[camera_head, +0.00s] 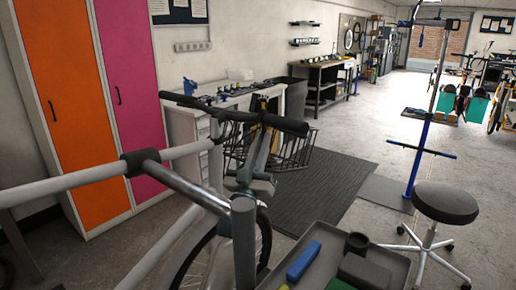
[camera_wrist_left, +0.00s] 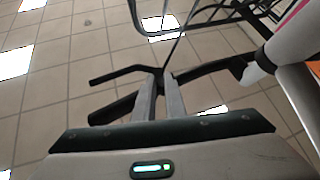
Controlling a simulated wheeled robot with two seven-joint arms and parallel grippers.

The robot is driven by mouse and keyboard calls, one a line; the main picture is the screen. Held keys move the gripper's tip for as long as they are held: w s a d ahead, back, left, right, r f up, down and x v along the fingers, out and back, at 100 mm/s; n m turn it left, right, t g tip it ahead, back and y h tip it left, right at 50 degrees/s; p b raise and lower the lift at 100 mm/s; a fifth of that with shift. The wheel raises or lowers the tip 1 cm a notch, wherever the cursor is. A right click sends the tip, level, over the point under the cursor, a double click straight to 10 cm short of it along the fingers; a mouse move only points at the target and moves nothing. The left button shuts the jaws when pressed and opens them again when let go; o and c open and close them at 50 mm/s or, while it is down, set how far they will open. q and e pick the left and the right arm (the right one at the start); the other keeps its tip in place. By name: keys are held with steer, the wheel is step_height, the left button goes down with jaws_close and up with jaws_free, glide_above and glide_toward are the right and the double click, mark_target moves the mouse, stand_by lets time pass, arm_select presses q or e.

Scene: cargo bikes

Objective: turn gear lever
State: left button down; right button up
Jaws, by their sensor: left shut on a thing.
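The bike's dark handlebar (camera_head: 232,114) crosses the middle of the head view, with a black grip at each end. My left gripper (camera_head: 269,134) is just below its right part, fingers pointing up. In the left wrist view its two grey fingers (camera_wrist_left: 161,82) meet at a small dark part by the bar, which I take as the gear lever. The fingers hide most of it, so its angle cannot be told. A thin black lever (camera_wrist_left: 120,73) sticks out to the left there. My right gripper is not in view.
A black wire basket (camera_head: 295,150) sits behind the handlebar. A grey tray (camera_head: 385,262) with a blue tool (camera_head: 303,260) is at the front right. A round stool (camera_head: 445,203) and a blue repair stand (camera_head: 419,155) are farther right. Orange and pink lockers (camera_head: 70,90) line the left wall.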

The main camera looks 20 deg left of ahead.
arm_select(q)
steer(key=shift+a+r+y, duration=0.3)
steer(key=shift+a+r, duration=0.2)
steer(key=shift+a, duration=0.05)
steer(key=c, duration=2)
jaws_free()
steer(key=shift+c, duration=0.2)
steer(key=shift+o, duration=1.1)
steer(key=shift+a+f, duration=0.1)
steer(key=shift+a, duration=0.15)
steer(key=shift+f, duration=0.2)
steer(key=shift+d+f, duration=0.15)
steer(key=shift+d, duration=0.1)
steer(key=shift+a, duration=0.1)
